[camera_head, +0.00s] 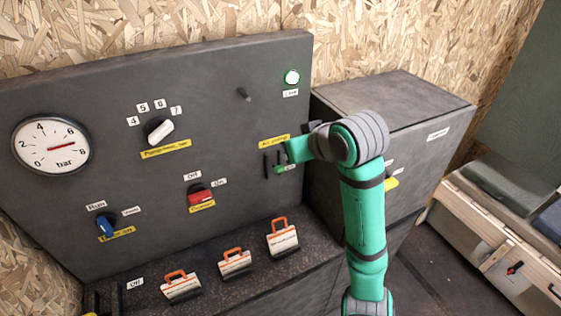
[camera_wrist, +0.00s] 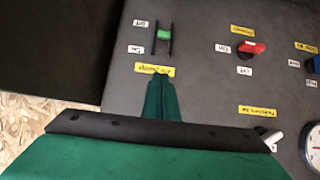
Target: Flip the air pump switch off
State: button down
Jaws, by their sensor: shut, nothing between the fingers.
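The air pump switch (camera_head: 279,168) is a small green lever between two upright black guards, under the yellow air pump label (camera_head: 274,142) on the dark panel. In the wrist view, which sees the panel upside down, the green lever (camera_wrist: 163,34) sits between the guards, with two small white labels beside it. I cannot surely read which way it is set. My gripper (camera_head: 291,151) is shut and empty, just above and right of the switch in the head view. Its green fingers (camera_wrist: 160,88) point toward the switch in the wrist view, apart from the lever there.
A white knob (camera_head: 160,130), red switch (camera_head: 200,193), blue switch (camera_head: 106,226) and gauge (camera_head: 52,144) are left. Orange-handled tags (camera_head: 283,239) are on the ledge below. A grey box (camera_head: 400,108) projects at right.

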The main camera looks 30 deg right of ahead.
send_over(282, 170)
jog(key=w, duration=0.2)
notch_tip(282, 170, down, 6)
jog(key=shift+s+a+f, duration=0.1)
jog(key=shift+f, duration=0.15)
jog(key=shift+s+f, duration=0.3)
jog(key=shift+f, duration=0.25)
jog(key=shift+s+f, duration=0.3)
jog(key=shift+f, duration=0.2)
jog(key=shift+s+f, duration=0.3)
jog(key=shift+f, duration=0.35)
